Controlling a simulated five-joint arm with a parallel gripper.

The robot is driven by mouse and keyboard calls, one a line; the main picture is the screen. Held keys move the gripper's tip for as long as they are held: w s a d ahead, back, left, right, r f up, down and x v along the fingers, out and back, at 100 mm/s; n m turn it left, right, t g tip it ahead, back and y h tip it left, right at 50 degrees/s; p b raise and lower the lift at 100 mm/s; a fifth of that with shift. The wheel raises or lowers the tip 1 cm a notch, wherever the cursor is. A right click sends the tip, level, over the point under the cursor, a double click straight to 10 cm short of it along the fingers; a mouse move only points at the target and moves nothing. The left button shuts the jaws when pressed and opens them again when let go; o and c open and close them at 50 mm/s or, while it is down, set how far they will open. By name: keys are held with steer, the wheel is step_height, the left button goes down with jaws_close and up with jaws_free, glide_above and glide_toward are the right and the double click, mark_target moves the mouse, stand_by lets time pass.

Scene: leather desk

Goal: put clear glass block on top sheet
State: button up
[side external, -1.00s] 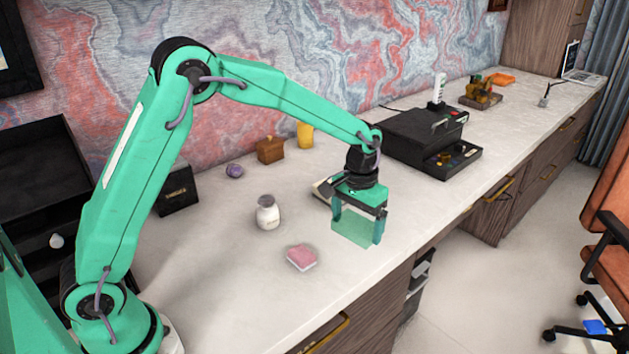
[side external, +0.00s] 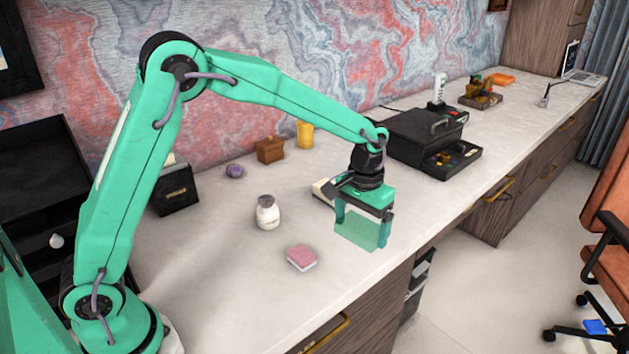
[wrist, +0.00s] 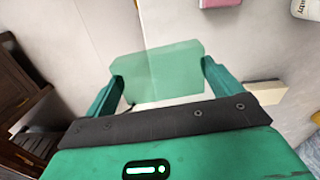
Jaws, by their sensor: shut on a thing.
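My gripper (side external: 364,233) is shut on the clear glass block (side external: 360,229), a flat see-through slab that looks green-tinted between the fingers. In the wrist view the block (wrist: 155,75) spans between my two fingertips (wrist: 160,66). It hangs near the front edge of the pale desk top; its exact height is hard to tell. A small pad with a pink top sheet (side external: 301,256) and a paler lower part lies flat on the desk, left of and below the block in the side view. The pad (wrist: 220,3) is cut off at the top of the wrist view.
A white jar (side external: 267,213) stands behind the pad. A cream item (side external: 322,189) lies partly hidden behind my gripper. A black box with an open drawer (side external: 455,160) stands to the right. The desk around the pad is clear.

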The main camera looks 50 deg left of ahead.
steer(key=shift+w+a+r, duration=0.1)
steer(key=shift+w, duration=0.05)
steer(key=w+a+r+m, duration=0.1)
steer(key=w+a+r, duration=0.3)
steer(key=w+a, duration=0.7)
steer(key=shift+w+a, duration=0.15)
steer(key=shift+a, duration=1.1)
glide_toward(316, 193)
steer(key=w+d, duration=0.3)
steer(key=shift+f, duration=0.1)
steer(key=shift+d+f, duration=0.1)
steer(key=shift+f, duration=1.8)
